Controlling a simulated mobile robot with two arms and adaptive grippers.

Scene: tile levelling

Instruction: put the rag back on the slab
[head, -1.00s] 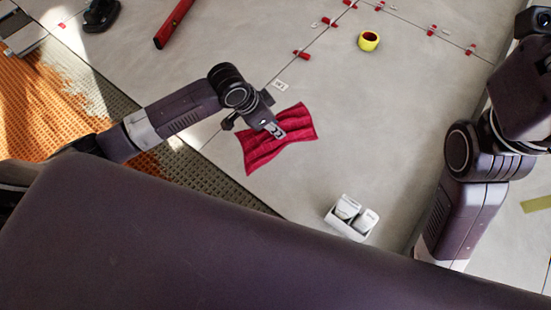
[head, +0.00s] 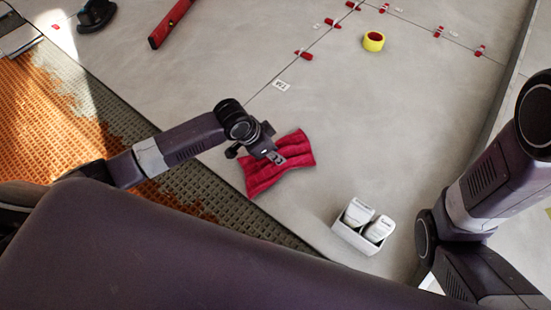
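The red rag (head: 262,177) is pinched narrow at its middle and spread at both ends, near the left edge of the grey slab (head: 330,120). My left gripper (head: 276,158) is at the rag's middle and looks shut on it. The rag's lower left corner is at the slab's edge beside the ridged bed. I cannot tell whether the rag touches the slab or hangs just above it. My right arm is at the right side; its gripper is out of view.
A white box with two white containers (head: 362,227) stands right of the rag. Yellow tape roll (head: 373,41), red levelling clips (head: 304,54), a white label (head: 281,85) and a red level (head: 171,22) lie farther back. The ridged bed (head: 215,195) borders the slab; mid-slab is clear.

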